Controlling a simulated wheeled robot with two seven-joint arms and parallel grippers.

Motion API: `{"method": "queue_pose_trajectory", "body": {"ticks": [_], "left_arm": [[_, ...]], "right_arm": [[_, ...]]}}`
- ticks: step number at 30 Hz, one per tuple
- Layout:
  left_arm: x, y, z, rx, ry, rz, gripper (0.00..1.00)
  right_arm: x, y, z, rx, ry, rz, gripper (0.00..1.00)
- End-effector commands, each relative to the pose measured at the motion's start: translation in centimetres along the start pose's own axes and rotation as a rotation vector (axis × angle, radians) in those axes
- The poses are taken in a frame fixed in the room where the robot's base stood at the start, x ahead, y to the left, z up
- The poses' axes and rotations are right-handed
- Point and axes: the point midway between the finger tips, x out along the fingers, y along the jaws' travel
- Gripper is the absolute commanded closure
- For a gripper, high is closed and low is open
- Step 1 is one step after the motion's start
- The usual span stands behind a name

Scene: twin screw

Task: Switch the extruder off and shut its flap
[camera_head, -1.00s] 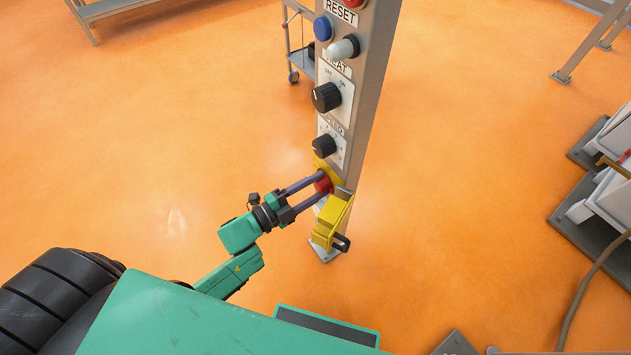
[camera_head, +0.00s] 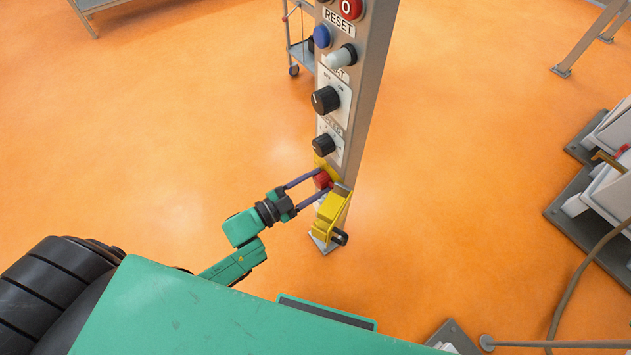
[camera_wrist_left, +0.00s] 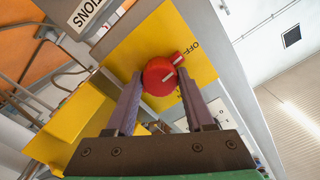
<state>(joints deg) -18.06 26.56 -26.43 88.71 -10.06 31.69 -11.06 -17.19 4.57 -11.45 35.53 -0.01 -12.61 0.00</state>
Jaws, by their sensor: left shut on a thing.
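The red switch knob (camera_head: 322,180) sits on a yellow plate low on the grey control post. In the left wrist view, the red knob (camera_wrist_left: 160,76) has a raised pointer with white marks toward the upper right, near the letters "OFF" on the yellow plate (camera_wrist_left: 150,45). My left gripper (camera_head: 321,186) reaches in from the left and is shut on the knob, one finger on each side. The yellow flap (camera_head: 333,209) hangs open below the knob; it also shows in the left wrist view (camera_wrist_left: 62,128). My right gripper is not in view.
Above the knob on the post are two black dials (camera_head: 326,100), a white-tipped switch (camera_head: 340,56), a blue button (camera_head: 321,37) and a red button (camera_head: 351,8). Grey equipment (camera_head: 590,215) stands at the right. Orange floor around the post is clear.

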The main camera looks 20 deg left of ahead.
Motion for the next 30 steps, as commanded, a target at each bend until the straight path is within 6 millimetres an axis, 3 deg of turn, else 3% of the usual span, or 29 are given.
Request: {"method": "queue_pose_trajectory", "body": {"ticks": [8,9,11,25,30], "left_arm": [[0.0,0.2,0.0,-0.030,0.000,-0.003,1.00],[0.0,0.2,0.0,-0.030,0.000,-0.003,0.43],[0.0,0.2,0.0,-0.030,0.000,-0.003,0.20],[-0.1,0.0,0.0,-0.017,0.000,-0.002,0.19],[-1.6,0.1,0.1,-0.018,-0.003,-0.001,0.19]], "right_arm": [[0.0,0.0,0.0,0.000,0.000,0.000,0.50],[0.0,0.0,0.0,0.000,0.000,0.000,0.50],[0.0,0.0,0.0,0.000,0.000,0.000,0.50],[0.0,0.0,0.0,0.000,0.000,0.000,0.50],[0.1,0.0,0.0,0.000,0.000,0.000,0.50]]}}
